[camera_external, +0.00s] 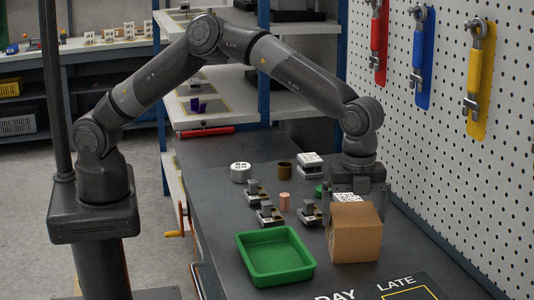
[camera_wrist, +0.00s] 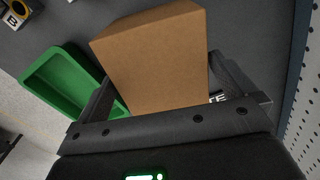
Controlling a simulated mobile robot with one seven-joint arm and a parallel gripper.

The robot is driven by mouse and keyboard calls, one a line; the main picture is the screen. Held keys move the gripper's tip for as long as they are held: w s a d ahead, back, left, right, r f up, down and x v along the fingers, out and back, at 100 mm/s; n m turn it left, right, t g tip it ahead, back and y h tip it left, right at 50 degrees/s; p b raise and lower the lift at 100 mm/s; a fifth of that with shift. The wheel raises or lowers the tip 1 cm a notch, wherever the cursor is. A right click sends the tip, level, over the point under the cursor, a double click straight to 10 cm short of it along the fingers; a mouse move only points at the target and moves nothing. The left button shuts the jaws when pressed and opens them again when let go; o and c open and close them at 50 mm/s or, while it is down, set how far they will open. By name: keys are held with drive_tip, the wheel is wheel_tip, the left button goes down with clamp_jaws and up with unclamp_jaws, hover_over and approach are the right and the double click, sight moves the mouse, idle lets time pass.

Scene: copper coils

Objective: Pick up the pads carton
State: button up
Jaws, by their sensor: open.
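A plain brown cardboard box, which looks like the pads carton (camera_external: 355,238), stands upright on the dark bench, right of the green tray. In the wrist view the carton (camera_wrist: 155,60) fills the upper middle, between my fingers. My gripper (camera_external: 357,200) points down at the carton's far upper part, with its fingers spread. In the wrist view my gripper (camera_wrist: 163,80) is open, with one finger on each side of the carton. I cannot tell whether either finger touches it. A white patterned patch shows at the carton's far top edge; what it belongs to is unclear.
A green tray (camera_external: 247,269) lies close left of the carton. Small metal clamp-like parts, a copper-coloured cylinder (camera_external: 284,202), a brown cup (camera_external: 285,170) and white patterned blocks stand behind. A pegboard (camera_external: 440,110) with hanging tools borders the bench's right side.

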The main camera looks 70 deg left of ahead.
wheel_tip(320, 180, down, 4)
drive_tip(key=shift+r, duration=0.35)
drive_tip(key=c, duration=0.9)
